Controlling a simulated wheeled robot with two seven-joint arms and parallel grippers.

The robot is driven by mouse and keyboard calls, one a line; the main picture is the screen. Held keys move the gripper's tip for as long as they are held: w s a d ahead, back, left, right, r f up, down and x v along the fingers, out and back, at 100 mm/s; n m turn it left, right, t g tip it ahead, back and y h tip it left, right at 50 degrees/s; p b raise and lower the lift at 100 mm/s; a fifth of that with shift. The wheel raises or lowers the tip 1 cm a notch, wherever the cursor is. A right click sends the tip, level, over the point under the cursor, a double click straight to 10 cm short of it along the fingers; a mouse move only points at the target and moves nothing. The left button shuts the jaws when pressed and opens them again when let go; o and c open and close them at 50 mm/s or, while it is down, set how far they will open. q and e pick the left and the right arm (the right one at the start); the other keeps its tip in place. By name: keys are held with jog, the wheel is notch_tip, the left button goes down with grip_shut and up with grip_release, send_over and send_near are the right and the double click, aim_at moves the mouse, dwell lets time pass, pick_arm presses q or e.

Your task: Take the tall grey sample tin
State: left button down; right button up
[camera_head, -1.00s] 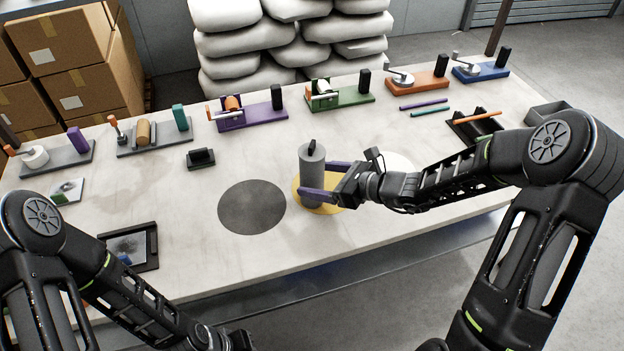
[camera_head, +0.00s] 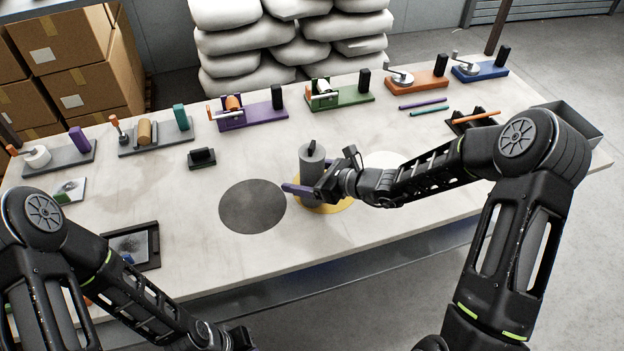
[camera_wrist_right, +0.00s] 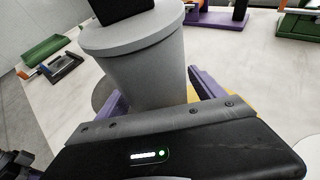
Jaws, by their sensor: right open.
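The tall grey sample tin (camera_head: 312,162) stands upright on a yellow disc (camera_head: 338,207) on the table, with a black knob on its lid. My right gripper (camera_head: 300,187) is open low at the tin. One purple finger passes in front of the tin in the head view; the other is hidden there. In the right wrist view the tin (camera_wrist_right: 145,65) stands between the two purple fingers, its base hidden by the gripper body. I cannot tell whether the fingers touch it. My left gripper (camera_head: 240,341) is partly cut off at the bottom edge.
A dark grey disc (camera_head: 252,207) lies left of the tin and a white disc (camera_head: 383,160) to its right, partly behind my arm. A small black block (camera_head: 201,158) and a dark framed tray (camera_head: 133,247) are farther left. Several crank devices line the far edge.

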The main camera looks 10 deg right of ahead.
aim_at(302, 148)
jog(key=c, duration=1.5)
jog(key=shift+r, duration=0.15)
jog(key=shift+c, duration=0.2)
notch_tip(302, 148, up, 10)
jog(key=shift+f, duration=0.1)
